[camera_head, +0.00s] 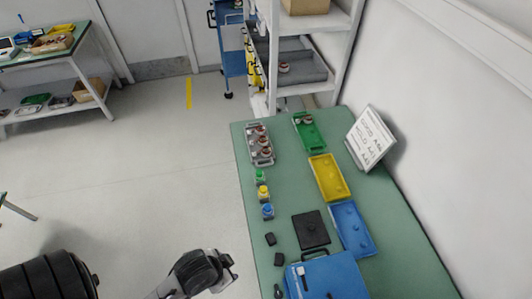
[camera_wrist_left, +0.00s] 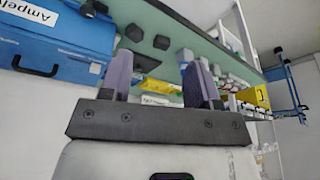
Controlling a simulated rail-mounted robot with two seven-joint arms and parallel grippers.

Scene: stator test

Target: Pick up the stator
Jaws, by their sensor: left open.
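Several small copper-and-grey round parts that look like stators (camera_head: 264,141) sit in a grey tray (camera_head: 250,158) at the far left end of the green bench. A similar part (camera_head: 308,118) lies in the green tray (camera_head: 316,141) beside it. My left gripper (camera_head: 231,271) is low in the head view, left of the bench edge and well apart from these parts. In the left wrist view my left gripper (camera_wrist_left: 158,78) is open, with two purple-grey fingers and nothing between them. My right gripper is out of view.
The bench (camera_head: 399,226) also holds a yellow tray (camera_head: 326,178), a blue tray (camera_head: 352,229), a black square plate (camera_head: 311,230), a blue case (camera_head: 335,276), small coloured pieces and a white sign (camera_head: 370,138). A shelf (camera_head: 310,84) stands behind. Floor left of the bench is clear.

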